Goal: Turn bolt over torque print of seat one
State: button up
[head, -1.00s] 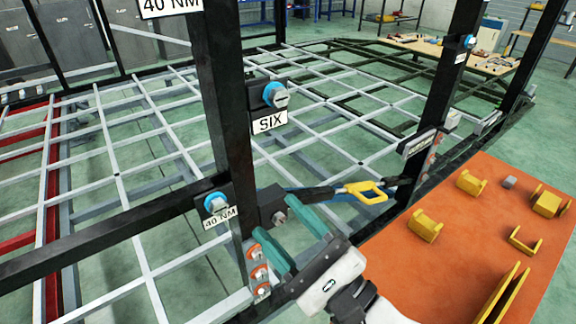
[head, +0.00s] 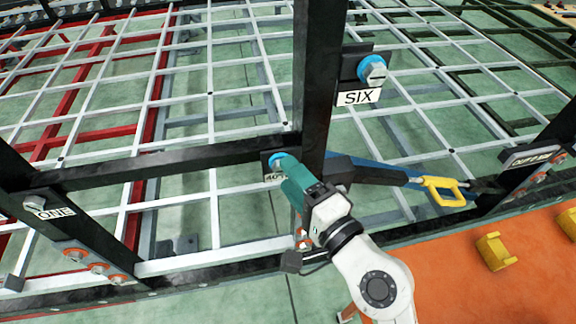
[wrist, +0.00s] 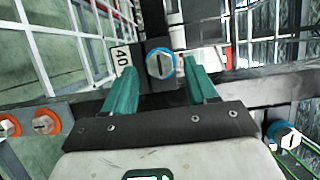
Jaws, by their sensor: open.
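A bolt with a blue ring (head: 276,158) is on a dark block on the black frame, beside a post. Its white print (head: 274,176) is partly hidden by my gripper; the wrist view shows a "40" on the print (wrist: 123,60). In the wrist view the slotted bolt head (wrist: 160,65) appears between my teal fingertips. My gripper (head: 284,171) is open and points at this bolt; I cannot tell whether the fingers reach around it. The plate marked ONE (head: 55,213) is on the left post, with a grey part (head: 36,200) above it.
A blue-ringed bolt (head: 373,69) sits over the SIX plate (head: 359,97) at right. Orange-ringed bolts (head: 98,268) line the lower left rail. A yellow-handled tool (head: 443,190) lies right of the post. An orange table (head: 450,270) is at lower right.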

jog(key=shift+x, duration=1.05)
jog(key=c, duration=1.1)
jog(key=shift+o, duration=0.2)
jog(key=shift+f, duration=0.15)
